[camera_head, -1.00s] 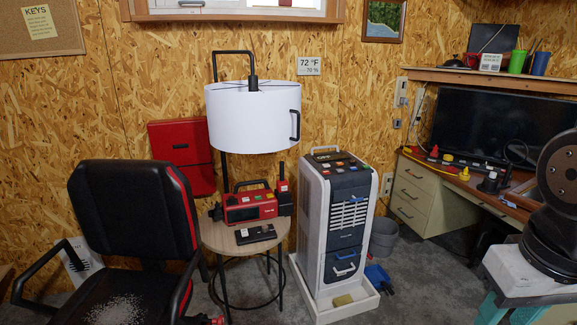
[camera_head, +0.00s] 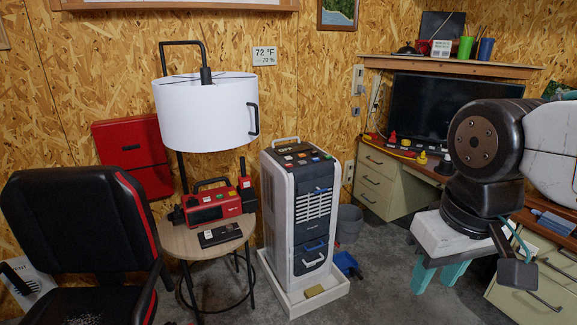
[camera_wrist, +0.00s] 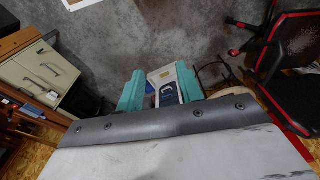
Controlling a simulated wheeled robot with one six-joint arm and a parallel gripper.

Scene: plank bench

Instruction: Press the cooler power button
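The cooler (camera_head: 272,205) is a tall white and dark-grey unit standing upright in a white tray (camera_head: 337,287). Its dark top panel (camera_head: 284,147) carries a small lit display reading OFF and several coloured buttons. I cannot tell which one is the power button. My gripper (camera_head: 447,283) is to the right of the cooler, well apart from it, with its teal fingers pointing down. In the wrist view, the teal fingers (camera_wrist: 160,74) are spread with nothing held. The cooler (camera_wrist: 166,93) shows between and beyond them, partly hidden by my gripper's body.
A round side table (camera_head: 205,242) with a red radio (camera_head: 212,206) and a lamp (camera_head: 205,115) stands left of the cooler. A black chair (camera_head: 80,225) is at the left. A desk with drawers (camera_head: 378,185) is behind my arm. Grey floor is clear before the cooler.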

